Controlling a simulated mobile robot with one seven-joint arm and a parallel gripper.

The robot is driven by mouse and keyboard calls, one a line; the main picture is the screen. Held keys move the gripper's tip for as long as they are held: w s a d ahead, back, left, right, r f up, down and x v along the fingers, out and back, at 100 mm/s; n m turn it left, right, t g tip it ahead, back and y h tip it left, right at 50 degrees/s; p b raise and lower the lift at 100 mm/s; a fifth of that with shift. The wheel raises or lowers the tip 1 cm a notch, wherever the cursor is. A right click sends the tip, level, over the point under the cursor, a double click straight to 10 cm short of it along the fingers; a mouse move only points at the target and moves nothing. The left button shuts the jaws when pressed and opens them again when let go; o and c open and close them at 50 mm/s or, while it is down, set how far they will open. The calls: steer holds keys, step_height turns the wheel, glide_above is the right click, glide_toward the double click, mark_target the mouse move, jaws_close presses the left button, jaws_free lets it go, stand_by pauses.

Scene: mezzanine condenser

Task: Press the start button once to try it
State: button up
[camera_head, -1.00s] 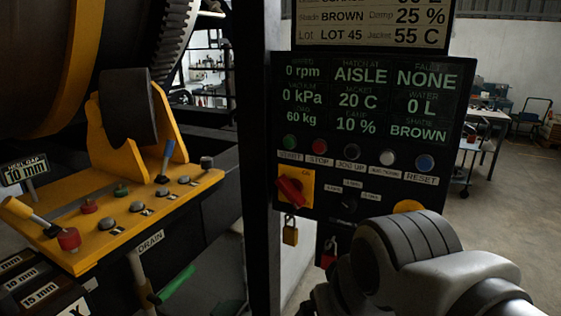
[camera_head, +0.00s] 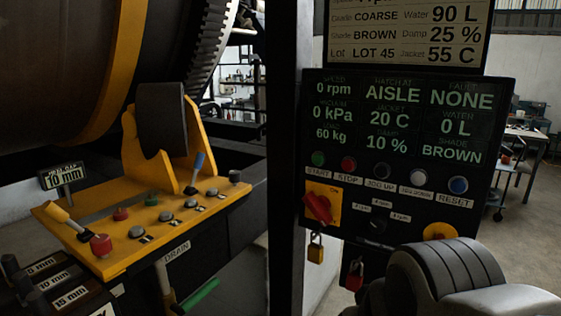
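The start button (camera_head: 318,158) is a small green round button at the left end of the button row on the black control panel (camera_head: 478,115). The label START is below it. A red STOP button (camera_head: 348,163) is just to its right. The panel's display reads 0 rpm, 0 kPa, 60 kg, AISLE, 20 C, 10 %, NONE, 0 L and BROWN. My arm shows at the lower right, in front of the panel's bottom edge. My gripper's fingers are not in view, and nothing touches the start button.
A red rotary switch (camera_head: 317,207) on a yellow plate sits below the start button, with a yellow padlock (camera_head: 315,249) and a red padlock (camera_head: 354,275) hanging lower. A dark post (camera_head: 286,150) stands left of the panel. A yellow lever console (camera_head: 130,238) is farther left.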

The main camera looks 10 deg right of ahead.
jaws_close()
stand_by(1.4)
